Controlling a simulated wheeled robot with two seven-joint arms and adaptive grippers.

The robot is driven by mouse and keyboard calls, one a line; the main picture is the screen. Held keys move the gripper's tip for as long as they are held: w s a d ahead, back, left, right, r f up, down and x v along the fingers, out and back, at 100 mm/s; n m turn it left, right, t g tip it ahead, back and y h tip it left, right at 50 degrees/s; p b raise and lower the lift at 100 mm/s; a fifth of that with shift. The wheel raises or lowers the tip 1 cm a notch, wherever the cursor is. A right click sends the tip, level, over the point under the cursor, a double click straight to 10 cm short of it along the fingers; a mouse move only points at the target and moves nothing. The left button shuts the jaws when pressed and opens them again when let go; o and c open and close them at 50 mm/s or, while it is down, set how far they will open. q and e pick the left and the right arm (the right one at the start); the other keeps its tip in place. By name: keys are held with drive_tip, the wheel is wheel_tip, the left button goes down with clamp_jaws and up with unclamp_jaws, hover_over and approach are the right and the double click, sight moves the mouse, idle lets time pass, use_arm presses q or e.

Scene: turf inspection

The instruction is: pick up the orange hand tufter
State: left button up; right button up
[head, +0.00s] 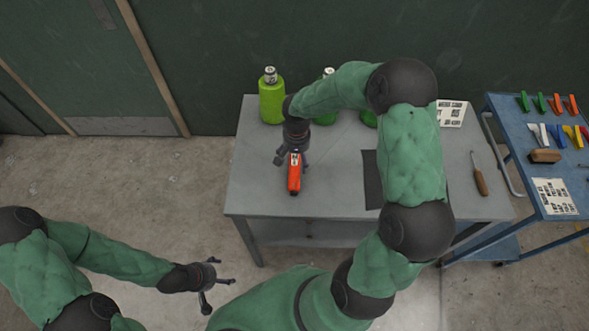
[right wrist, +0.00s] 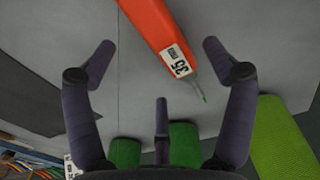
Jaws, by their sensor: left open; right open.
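The orange hand tufter (head: 294,177) lies on the left part of the grey workbench (head: 255,190). It has a white label marked 35 and a thin metal tip, seen in the right wrist view (right wrist: 146,24). My right gripper (head: 293,160) is open above the tufter, its far end partly hidden by the gripper in the head view. In the right wrist view the tufter's labelled end lies between the spread fingers, apparently touching neither. My left gripper (head: 218,273) is open and empty, over the floor to the left of the bench.
Green bottles stand at the bench's back, one at the left (head: 271,101); others are partly behind my right arm. A dark mat (head: 372,180) and a wooden-handled tool (head: 479,180) lie to the right. A blue cart (head: 510,150) holds several coloured tools. The bench's front left is clear.

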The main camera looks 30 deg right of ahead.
sight(297, 167)
drive_tip(key=shift+w+d+f, duration=0.1)
drive_tip(key=shift+w+f, duration=0.05)
drive_tip(key=shift+f, duration=0.55)
drive_tip(key=shift+s+f, duration=0.2)
drive_tip(key=shift+f, duration=0.3)
wheel_tip(297, 167, down, 4)
drive_tip(key=shift+s+f+b, duration=0.1)
drive_tip(key=shift+b, duration=0.2)
drive_tip(key=c, duration=1.7)
drive_tip(key=shift+o, duration=0.2)
